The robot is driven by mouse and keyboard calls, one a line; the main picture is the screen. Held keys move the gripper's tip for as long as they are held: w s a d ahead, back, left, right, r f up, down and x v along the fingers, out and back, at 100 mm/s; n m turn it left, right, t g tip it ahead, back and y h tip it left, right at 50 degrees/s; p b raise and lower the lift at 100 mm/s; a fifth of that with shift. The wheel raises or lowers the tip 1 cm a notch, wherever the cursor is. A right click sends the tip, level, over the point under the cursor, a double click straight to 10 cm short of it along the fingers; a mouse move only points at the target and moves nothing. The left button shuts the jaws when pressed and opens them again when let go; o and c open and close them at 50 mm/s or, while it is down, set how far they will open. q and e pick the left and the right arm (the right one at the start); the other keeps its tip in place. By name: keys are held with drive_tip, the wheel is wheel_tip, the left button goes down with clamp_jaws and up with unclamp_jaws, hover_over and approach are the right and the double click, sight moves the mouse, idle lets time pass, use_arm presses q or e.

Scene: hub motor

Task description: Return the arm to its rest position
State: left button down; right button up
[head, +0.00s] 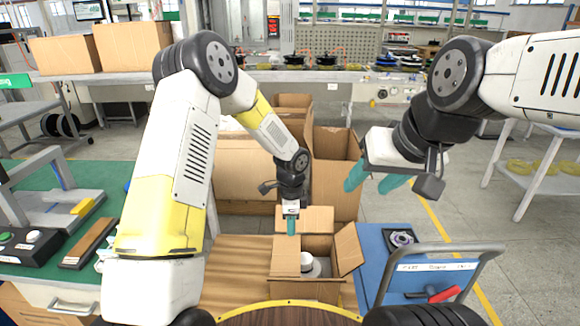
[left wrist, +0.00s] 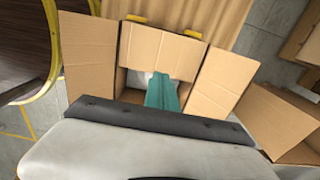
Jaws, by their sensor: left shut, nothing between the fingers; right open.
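My left gripper (head: 291,226) is shut and empty, with its teal fingers pointing down just above the far side of an open cardboard box (head: 305,290). In the left wrist view its teal fingers (left wrist: 162,92) show in front of the box's opening, with the flaps (left wrist: 160,50) spread out. A white round part (head: 308,264) sits inside the box and is partly hidden by a flap. My right gripper (head: 376,178) is open and empty, raised above the floor to the right, clear of any object.
The box stands on a wooden surface (head: 232,275). Taller open cartons (head: 335,165) stand behind it. A blue cart (head: 375,268) with a grey handle and a round metal part (head: 402,239) is at the right. A green workbench (head: 60,225) is at the left. Open floor lies at the right.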

use_arm(q)
drive_tip(key=s+a+r+n+t, duration=0.1)
drive_tip(key=s+a+r+n, duration=0.15)
drive_tip(key=r, duration=0.55)
drive_tip(key=s+a+r+n+t, duration=0.1)
drive_tip(key=s+a+r+n, duration=0.2)
drive_tip(key=r, duration=0.4)
drive_tip(key=s+a+r+n+t, duration=0.1)
drive_tip(key=s+a+r+n, duration=0.15)
drive_tip(key=a+r, duration=0.4)
drive_tip(key=s+a+r+n+t+h, duration=0.2)
drive_tip(key=s+r+n, duration=0.7)
drive_tip(key=s, duration=0.6)
drive_tip(key=shift+s+a+r+n+t, duration=0.4)
drive_tip(key=shift+r+t, duration=0.2)
drive_tip(key=shift+r, duration=0.3)
